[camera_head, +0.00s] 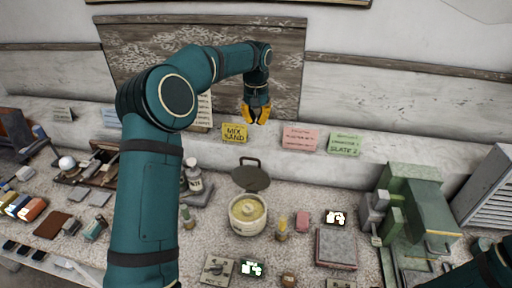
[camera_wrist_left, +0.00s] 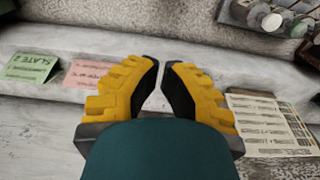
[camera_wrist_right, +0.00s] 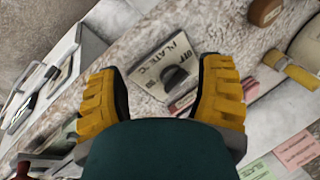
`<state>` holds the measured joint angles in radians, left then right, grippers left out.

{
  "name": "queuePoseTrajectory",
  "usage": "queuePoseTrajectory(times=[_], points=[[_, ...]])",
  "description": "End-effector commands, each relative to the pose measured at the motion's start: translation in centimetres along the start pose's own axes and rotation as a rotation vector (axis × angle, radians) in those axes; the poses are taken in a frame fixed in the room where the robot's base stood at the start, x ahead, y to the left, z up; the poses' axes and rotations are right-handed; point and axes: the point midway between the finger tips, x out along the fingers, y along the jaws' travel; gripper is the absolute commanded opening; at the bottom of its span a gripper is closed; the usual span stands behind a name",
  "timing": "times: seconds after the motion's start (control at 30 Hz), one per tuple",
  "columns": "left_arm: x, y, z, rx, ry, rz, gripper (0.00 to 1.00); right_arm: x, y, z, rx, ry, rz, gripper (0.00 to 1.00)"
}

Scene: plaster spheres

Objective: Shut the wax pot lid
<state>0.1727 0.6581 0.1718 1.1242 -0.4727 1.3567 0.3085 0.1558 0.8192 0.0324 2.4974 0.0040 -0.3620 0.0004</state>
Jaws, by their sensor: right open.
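The wax pot (camera_head: 247,222) is a cream round pot holding yellowish wax, at the middle of the bench in the head view. Its dark lid (camera_head: 250,178) with a loop handle stands raised at the pot's back edge, so the pot is open. My left gripper (camera_head: 257,120) is above and behind the lid, near the back ledge, apart from the lid. In the left wrist view its fingers (camera_wrist_left: 162,75) have a narrow empty gap. My right gripper (camera_wrist_right: 158,75) is wide open and empty in the right wrist view, over a plate with a dark knob (camera_wrist_right: 174,77).
A yellow sign (camera_head: 234,133), a pink sign (camera_head: 299,139) and a green sign (camera_head: 344,144) stand on the back ledge. A yellow-handled brush (camera_head: 282,227) stands right of the pot. A green machine (camera_head: 418,215) fills the right. My left arm crosses the left side.

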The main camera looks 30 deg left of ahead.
Motion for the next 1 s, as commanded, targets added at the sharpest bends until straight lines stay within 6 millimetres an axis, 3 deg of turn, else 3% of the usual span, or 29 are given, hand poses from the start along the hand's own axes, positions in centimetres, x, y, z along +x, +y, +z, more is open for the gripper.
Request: queuePoseTrajectory(times=[0.43, 0.7, 1.0], points=[[8.9, 0.1, 0.1, 0.001, -0.004, 0.002, 0.0, 0.3, 0.1, 0.0, 0.0, 0.0, 0.001, 0.68], [9.1, 0.0, 2.9, 0.001, 0.0, 0.001, 0.0, 0.3, 0.1, 0.0, 0.0, 0.0, 0.001, 0.68], [9.3, 0.1, 3.9, 0.001, 0.0, 0.002, 0.0, 0.3, 0.1, 0.0, 0.0, 0.0, 0.001, 0.68]])
